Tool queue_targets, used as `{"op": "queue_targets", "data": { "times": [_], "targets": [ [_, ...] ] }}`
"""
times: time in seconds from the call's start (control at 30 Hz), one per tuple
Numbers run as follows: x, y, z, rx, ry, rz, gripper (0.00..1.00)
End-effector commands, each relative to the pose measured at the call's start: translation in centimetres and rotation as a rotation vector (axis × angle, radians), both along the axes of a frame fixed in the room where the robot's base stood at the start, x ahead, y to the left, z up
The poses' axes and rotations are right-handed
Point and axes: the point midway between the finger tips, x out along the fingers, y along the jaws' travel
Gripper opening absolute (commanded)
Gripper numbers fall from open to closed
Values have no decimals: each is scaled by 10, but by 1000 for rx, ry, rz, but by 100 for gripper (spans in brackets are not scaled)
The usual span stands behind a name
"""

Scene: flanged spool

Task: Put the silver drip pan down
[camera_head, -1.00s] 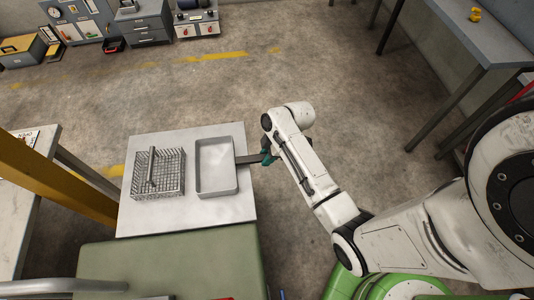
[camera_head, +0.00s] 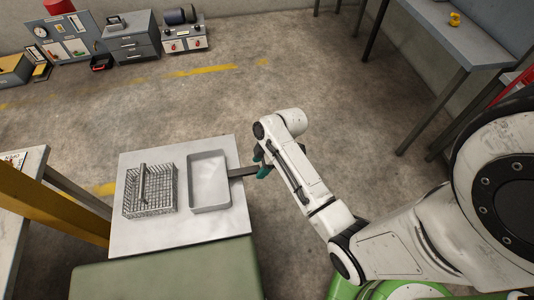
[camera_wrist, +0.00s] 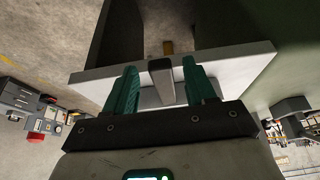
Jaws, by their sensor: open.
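The silver drip pan (camera_head: 210,182) is a shallow rectangular tray that appears to rest flat on the right part of a pale tabletop (camera_head: 150,238). Its dark flat handle (camera_head: 241,173) points right, past the table's edge. My gripper (camera_head: 262,169) is at the handle's outer end. In the wrist view my gripper (camera_wrist: 160,88) is open, with a teal finger on each side of the handle (camera_wrist: 161,78) and a gap beside it. The pan's body is not clear in the wrist view.
A green surface (camera_head: 165,268) adjoins the table's front. A yellow post (camera_head: 50,205) stands at the left. The floor behind the table is clear.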

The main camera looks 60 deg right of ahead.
Motion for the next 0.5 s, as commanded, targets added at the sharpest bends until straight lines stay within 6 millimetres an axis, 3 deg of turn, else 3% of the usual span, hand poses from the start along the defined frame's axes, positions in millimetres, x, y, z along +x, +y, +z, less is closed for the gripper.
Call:
{"op": "queue_targets", "data": {
  "times": [0.3, 0.5],
  "targets": [
    [-19, -16, 59, -2, -4, -1, 55],
    [-28, -23, 87, -2, -3, 0, 55]
  ]
}}
